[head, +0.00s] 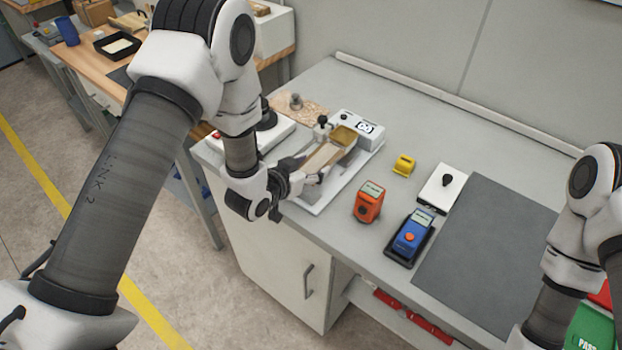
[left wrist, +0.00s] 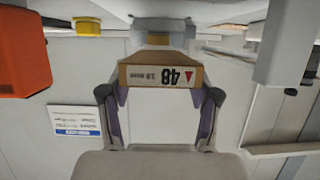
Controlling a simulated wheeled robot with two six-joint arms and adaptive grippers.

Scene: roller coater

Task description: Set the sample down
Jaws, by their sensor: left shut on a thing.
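The sample, a light wooden panel (head: 322,157), lies over the white-based roller coater (head: 357,130) in the head view. In the left wrist view the near edge of the sample (left wrist: 161,76) carries a label with "48", upside down. My left gripper (head: 290,182) is shut on this near end; its fingers (left wrist: 160,103) stand on either side of the sample in the wrist view. I cannot tell whether the sample touches the coater's bed. My right gripper is out of view; only part of that arm shows at the right.
An orange meter (head: 369,202), a yellow block (head: 404,165), a blue meter (head: 411,236) in a dark cradle and a white plate with a black knob (head: 440,188) stand right of the coater. A bare grey mat (head: 490,245) lies further right. A red-and-green item (head: 592,325) is at lower right.

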